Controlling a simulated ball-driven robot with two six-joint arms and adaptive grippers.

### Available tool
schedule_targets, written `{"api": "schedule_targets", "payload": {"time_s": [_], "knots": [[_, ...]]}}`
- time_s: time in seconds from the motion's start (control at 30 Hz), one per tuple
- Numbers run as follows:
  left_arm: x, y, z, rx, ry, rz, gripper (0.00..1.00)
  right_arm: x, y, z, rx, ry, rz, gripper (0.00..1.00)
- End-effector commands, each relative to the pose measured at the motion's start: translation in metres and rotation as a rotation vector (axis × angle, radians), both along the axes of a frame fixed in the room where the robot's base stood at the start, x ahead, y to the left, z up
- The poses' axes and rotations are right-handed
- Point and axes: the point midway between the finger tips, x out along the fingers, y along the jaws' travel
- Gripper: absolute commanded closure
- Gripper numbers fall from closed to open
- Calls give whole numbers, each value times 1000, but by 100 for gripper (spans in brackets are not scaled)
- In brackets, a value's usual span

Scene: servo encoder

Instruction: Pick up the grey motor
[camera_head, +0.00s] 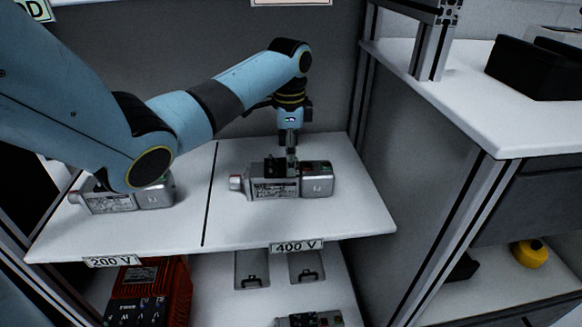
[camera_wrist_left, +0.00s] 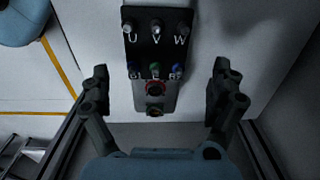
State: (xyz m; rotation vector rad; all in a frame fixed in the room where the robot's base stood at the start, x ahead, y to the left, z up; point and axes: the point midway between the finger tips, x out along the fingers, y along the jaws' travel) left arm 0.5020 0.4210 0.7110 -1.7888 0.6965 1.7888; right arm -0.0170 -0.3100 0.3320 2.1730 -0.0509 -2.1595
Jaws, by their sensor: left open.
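One grey motor (camera_head: 318,182) lies on its side on the 400 V half of the shelf. Another grey motor (camera_head: 120,201) lies on the 200 V half, partly hidden by my left arm. My left gripper (camera_head: 291,152) is above the 400 V motor, pointing down, its tips near the motor's top; I cannot tell whether they touch it. In the left wrist view the gripper (camera_wrist_left: 160,78) is open, with the motor (camera_wrist_left: 140,92) between and ahead of its fingers. Its terminals marked U, V, W and round connectors face the camera.
The white shelf (camera_head: 185,233) has a dark dividing line and labels 200 V (camera_head: 113,261) and 400 V (camera_head: 297,246). A red device (camera_head: 150,292) stands below.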

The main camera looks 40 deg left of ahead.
Motion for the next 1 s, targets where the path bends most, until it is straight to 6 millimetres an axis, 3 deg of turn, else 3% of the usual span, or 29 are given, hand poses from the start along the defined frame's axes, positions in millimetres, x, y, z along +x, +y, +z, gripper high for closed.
{"api": "schedule_targets", "payload": {"time_s": [0.17,0.33,0.47,0.7,1.0], "knots": [[-1,-1,-12,-1,1,0,6,2,2,-4,2,-4,-1,60],[-6,-2,-38,0,3,0,6,20,6,-15,7,-32,0,60],[-6,-2,-56,1,2,1,6,23,7,-21,9,-36,-1,60],[-5,-2,-56,1,-1,0,6,14,7,-20,9,-22,-2,60],[-6,-2,-56,1,-1,0,45,8,5,-20,5,-12,-1,60]]}}
